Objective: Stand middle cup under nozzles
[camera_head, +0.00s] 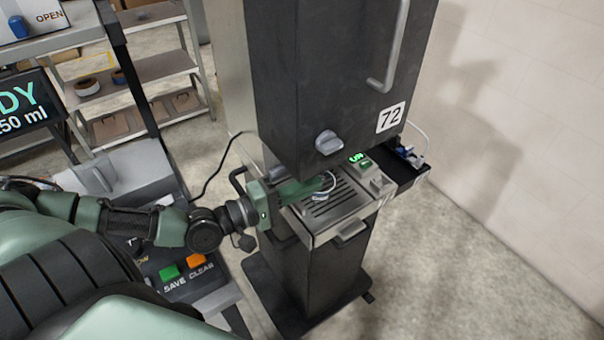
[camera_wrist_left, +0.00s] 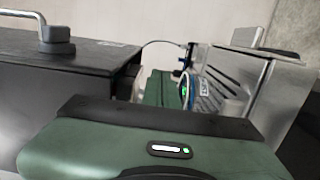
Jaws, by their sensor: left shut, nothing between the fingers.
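The machine numbered 72 (camera_head: 345,70) has a dark upper housing above a slotted metal drip tray (camera_head: 352,208). A small pale cup (camera_head: 327,178) shows in part at the tray, behind my fingers in the head view. In the left wrist view, a cup's blue rim (camera_wrist_left: 189,92) faces the housing, so it seems upright. My left gripper (camera_head: 322,187) reaches over the tray below the housing, with its fingers shut and empty beside the cup. I cannot tell whether they touch it. The nozzles are hidden. My right gripper is not in view.
A knob (camera_head: 328,142) and a long handle (camera_head: 391,50) stick out of the housing. A dark side shelf (camera_head: 395,165) holds small blue and white items. A control panel with orange and green buttons (camera_head: 182,268) stands at lower left. Floor is clear at right.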

